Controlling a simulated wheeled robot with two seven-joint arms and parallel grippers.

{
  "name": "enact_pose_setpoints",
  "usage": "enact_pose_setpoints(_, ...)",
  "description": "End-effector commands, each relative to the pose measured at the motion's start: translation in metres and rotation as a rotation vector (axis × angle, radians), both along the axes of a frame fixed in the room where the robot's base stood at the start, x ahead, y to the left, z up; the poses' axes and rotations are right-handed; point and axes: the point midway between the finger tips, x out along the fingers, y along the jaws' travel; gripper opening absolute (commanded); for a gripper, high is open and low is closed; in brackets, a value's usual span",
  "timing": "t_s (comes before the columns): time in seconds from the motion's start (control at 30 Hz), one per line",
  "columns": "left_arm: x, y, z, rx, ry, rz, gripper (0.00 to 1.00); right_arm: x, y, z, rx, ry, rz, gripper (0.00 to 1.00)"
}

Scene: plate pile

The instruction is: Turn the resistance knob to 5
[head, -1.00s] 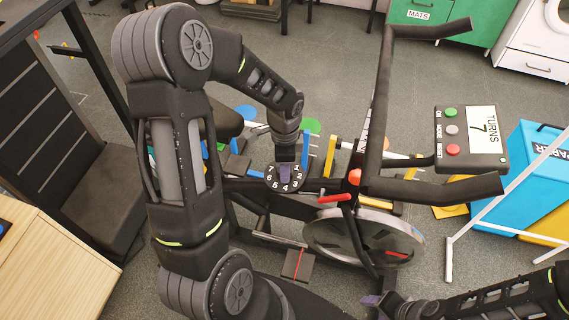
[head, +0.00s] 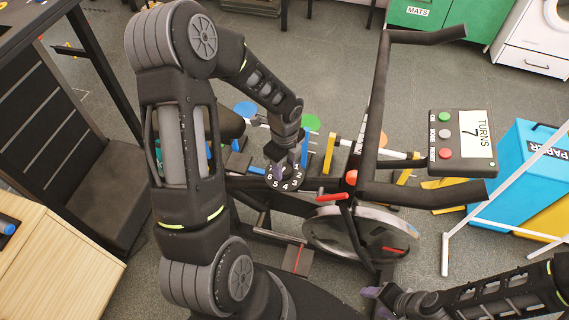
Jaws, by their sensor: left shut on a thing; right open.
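The resistance knob (head: 285,185) is a round black dial with white digits on the frame of the exercise bike. My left gripper comes down from above and is shut on the knob's middle. I cannot tell which digit the knob points to. My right gripper (head: 371,293) is open and empty, low in the view, below the bike's flywheel and well away from the knob.
A console (head: 462,141) with green, grey and red buttons reads TURNS 7. Black handlebars (head: 378,110) rise right of the knob, with a red lever (head: 332,197) and the flywheel (head: 362,237) below. A wooden cabinet (head: 50,250) stands at left.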

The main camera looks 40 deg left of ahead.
Motion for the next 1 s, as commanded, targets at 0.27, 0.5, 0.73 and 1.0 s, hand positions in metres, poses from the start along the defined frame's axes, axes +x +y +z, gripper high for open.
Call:
enact_pose_setpoints(0.27, 0.0012, 0.0004, 0.0006, 0.001, -0.003, -0.018, 0.01, 0.0000, -0.0001, 0.0010, 0.000, 0.000, 0.000, 0.56)
enact_pose_setpoints(0.5, 0.0012, 0.0004, 0.0006, 0.001, -0.003, -0.017, 0.45, 0.0000, 0.0000, 0.0009, 0.000, 0.000, 0.000, 0.56)
enact_pose_setpoints(0.73, 0.0006, 0.0002, 0.0003, 0.001, -0.002, -0.016, 0.63, 0.0000, 0.0000, 0.0009, 0.000, 0.000, 0.000, 0.56)
enact_pose_setpoints(1.0, 0.0003, 0.0002, 0.0011, 0.000, -0.001, -0.016, 0.63, -0.0001, -0.0001, 0.0010, 0.000, 0.000, 0.000, 0.56)
